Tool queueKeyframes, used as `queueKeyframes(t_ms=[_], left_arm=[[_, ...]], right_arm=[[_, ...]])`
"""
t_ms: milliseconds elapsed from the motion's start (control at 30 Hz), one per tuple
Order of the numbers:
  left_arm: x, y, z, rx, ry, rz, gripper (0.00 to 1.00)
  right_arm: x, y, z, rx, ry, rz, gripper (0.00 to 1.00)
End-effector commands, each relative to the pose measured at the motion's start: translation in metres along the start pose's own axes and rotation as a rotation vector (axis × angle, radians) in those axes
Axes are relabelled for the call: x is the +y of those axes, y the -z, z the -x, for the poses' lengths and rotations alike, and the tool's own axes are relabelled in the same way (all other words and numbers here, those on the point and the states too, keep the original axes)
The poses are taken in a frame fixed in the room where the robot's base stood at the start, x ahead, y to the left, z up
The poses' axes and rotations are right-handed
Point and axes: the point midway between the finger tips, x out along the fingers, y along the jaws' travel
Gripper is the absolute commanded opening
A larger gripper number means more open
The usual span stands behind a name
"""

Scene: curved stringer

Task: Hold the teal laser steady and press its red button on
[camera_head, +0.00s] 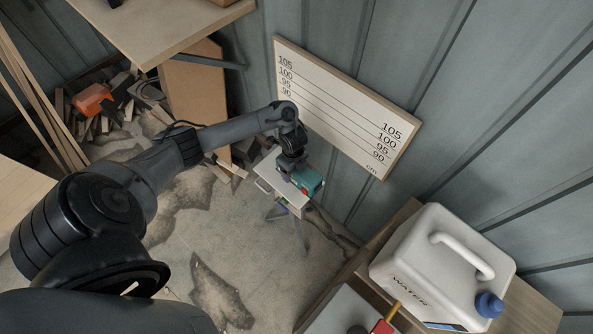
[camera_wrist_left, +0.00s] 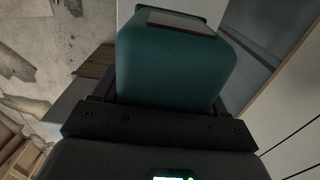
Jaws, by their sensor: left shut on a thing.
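The teal laser (camera_head: 309,181) sits on a small light platform on a tripod stand (camera_head: 294,207) before the grey wall. My left gripper (camera_head: 294,172) reaches it from above and is shut on it. In the left wrist view the teal body of the laser (camera_wrist_left: 175,68) fills the space just beyond the dark gripper, with a grey panel on its far end. My right gripper is not in view.
A board with marked height lines (camera_head: 345,107) is on the wall behind the laser. A white water canister (camera_head: 440,262) stands on a wooden bench at the lower right. A wooden table (camera_head: 165,22) is at the upper left. Scrap wood lies on the floor below it.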

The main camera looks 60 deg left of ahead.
Motion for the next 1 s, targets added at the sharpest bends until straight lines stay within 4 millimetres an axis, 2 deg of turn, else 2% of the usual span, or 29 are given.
queueKeyframes(t_ms=[1000], left_arm=[[0.004,-0.045,-0.038,-0.002,0.002,0.001,0.12]], right_arm=[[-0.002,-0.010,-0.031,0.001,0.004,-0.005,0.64]])
